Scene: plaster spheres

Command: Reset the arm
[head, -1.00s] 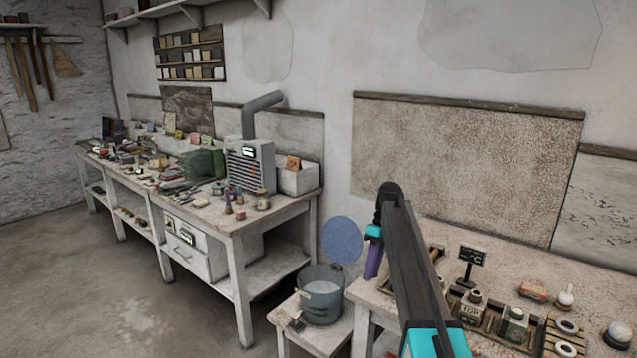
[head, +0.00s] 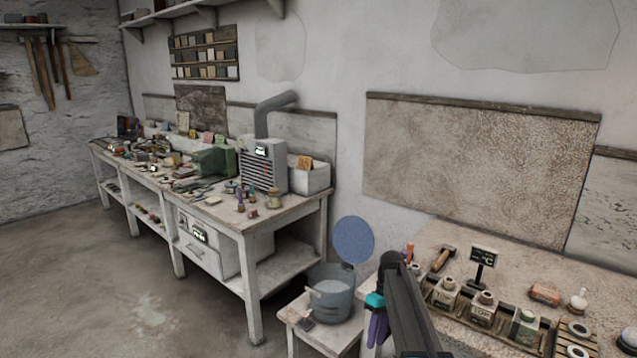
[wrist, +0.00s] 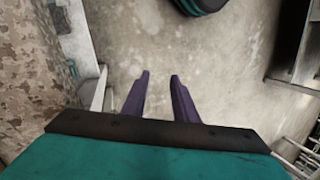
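My arm, dark with teal parts, rises from the bottom of the head view in front of the right-hand table. My gripper (head: 376,328) has purple fingers and hangs below the arm's bend, near the left end of that table. In the wrist view my gripper (wrist: 158,95) shows two purple fingers spread apart. Nothing is between them, and bare floor (wrist: 165,45) shows beyond the tips.
A low stool (head: 304,334) with a grey bucket (head: 331,298) stands left of my gripper. The right-hand table (head: 560,274) holds labelled jars, a hammer (head: 442,258) and a small display (head: 483,255). A cluttered long bench (head: 215,210) runs along the wall. The floor at left is clear.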

